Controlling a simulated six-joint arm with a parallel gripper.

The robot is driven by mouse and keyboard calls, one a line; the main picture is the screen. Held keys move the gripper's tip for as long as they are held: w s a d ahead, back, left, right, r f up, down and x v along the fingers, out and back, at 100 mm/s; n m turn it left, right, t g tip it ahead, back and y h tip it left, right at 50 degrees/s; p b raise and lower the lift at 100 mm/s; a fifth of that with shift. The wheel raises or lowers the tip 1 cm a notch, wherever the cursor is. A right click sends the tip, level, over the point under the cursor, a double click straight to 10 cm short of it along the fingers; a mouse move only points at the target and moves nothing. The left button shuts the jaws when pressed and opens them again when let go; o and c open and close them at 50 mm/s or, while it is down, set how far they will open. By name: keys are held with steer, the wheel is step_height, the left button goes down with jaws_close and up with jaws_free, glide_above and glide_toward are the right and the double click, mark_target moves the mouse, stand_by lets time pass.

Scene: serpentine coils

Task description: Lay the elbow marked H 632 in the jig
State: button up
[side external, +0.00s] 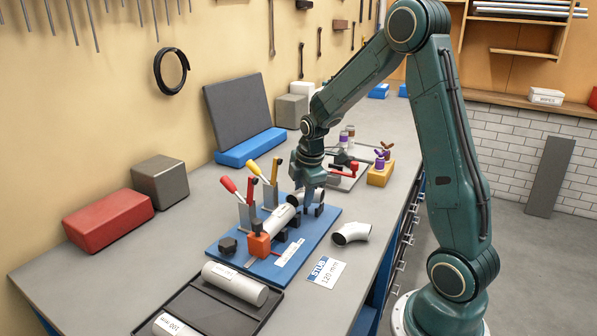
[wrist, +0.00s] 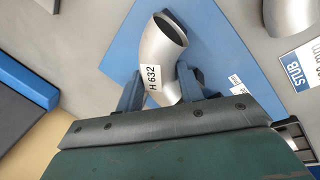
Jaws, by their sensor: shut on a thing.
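The silver elbow marked H 632 (wrist: 158,62) is between the fingers of my gripper (wrist: 160,92) in the wrist view. Its label faces the camera and its open end points up and right. In the side view my gripper (side external: 308,187) is low over the far end of the jig (side external: 221,254), a blue plate with dark supports. The held elbow (side external: 297,198) is partly hidden by the fingers there. A straight silver tube (side external: 277,221) lies in the jig, close to the elbow. I cannot tell whether the elbow touches the supports or the tube.
Red- and yellow-handled clamps (side external: 229,185) stand along the jig's wall side. Another elbow (side external: 352,233) and a STUB 120 mm card (side external: 326,272) lie right of the jig. A black tray (side external: 178,302) with tubes is in front. An orange block (side external: 258,243) stands at the tube's near end.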

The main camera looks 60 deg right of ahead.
steer(key=shift+f, duration=0.65)
stand_by(0.3)
steer(key=o, duration=1.3)
steer(key=shift+o, duration=0.2)
steer(key=shift+r, duration=0.15)
steer(key=v, duration=1.3)
steer(key=shift+r, duration=0.3)
steer(key=shift+s+a, duration=0.1)
